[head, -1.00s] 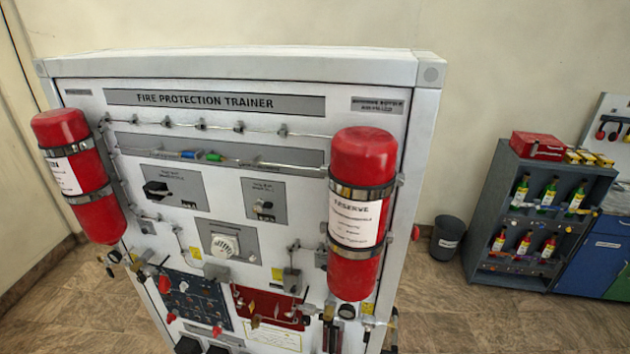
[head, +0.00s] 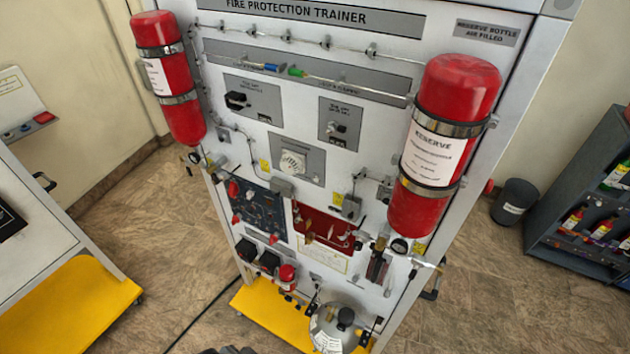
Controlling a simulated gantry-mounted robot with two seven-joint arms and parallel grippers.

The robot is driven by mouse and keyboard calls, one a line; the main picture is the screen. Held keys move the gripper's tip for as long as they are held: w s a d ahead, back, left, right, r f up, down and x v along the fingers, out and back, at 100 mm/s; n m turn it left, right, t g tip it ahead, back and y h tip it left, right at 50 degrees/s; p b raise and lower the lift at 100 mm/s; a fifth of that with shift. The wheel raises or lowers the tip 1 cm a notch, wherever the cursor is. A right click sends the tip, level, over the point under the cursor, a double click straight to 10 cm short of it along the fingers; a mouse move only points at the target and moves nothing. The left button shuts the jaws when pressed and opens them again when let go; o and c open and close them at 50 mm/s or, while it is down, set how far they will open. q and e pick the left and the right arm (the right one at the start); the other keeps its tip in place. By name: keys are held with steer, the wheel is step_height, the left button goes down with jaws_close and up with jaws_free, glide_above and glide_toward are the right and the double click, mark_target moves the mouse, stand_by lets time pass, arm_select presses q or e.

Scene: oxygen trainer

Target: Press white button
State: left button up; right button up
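The fire protection trainer panel (head: 300,100) stands upright in front of me in the head view. A white round fitting (head: 293,160) sits on a grey plate near its middle; I cannot tell whether it is the white button. Below it are a dark blue panel (head: 257,210) with several small switches and a red panel (head: 322,228) with several small levers. No other white button can be made out at this size. Neither of my grippers can be made out in the view.
Red bottles hang at the panel's left (head: 168,75) and right (head: 440,140) sides and stick out. A silver round vessel (head: 325,330) is at the panel's foot. A white cart (head: 30,215) stands left, a dark bin (head: 514,200) and bottle shelf (head: 580,190) right.

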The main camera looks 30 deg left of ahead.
arm_select(q)
jaws_close()
steer(key=shift+d, duration=0.15)
stand_by(1.3)
